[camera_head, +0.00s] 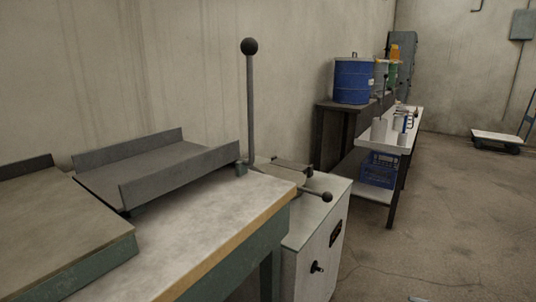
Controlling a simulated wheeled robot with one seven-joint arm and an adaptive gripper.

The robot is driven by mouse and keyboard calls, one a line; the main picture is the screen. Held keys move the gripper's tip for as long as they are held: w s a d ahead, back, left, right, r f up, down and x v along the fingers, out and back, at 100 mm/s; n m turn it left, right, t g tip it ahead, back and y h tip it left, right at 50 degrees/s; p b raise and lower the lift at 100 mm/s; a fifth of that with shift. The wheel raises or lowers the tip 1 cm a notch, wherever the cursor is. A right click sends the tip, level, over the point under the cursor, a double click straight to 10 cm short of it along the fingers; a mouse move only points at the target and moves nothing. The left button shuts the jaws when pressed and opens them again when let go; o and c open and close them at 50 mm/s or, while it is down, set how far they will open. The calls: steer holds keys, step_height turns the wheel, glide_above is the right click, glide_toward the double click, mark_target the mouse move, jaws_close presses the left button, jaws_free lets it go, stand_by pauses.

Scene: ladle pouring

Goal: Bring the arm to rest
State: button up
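My gripper is not in the head view, and I cannot tell what it holds. A small pale shape (418,299) is cut off by the bottom edge, and I cannot tell what it is. No ladle can be made out.
A workbench (225,225) with grey metal trays (155,165) fills the left. A white cabinet (318,245) with an upright lever (250,110) adjoins it. Beyond stand a blue drum (354,82), a white shelf table (385,142) and a blue crate (379,170).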

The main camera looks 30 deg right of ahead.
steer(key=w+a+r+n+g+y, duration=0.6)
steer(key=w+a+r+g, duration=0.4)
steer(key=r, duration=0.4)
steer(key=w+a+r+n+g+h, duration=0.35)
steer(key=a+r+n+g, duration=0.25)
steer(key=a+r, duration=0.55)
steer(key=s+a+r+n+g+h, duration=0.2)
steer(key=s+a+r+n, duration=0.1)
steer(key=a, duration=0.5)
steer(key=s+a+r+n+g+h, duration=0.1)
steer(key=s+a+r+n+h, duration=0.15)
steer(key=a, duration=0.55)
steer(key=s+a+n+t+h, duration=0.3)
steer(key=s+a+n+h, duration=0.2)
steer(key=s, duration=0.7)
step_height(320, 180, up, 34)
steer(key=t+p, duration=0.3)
steer(key=p, duration=2.9)
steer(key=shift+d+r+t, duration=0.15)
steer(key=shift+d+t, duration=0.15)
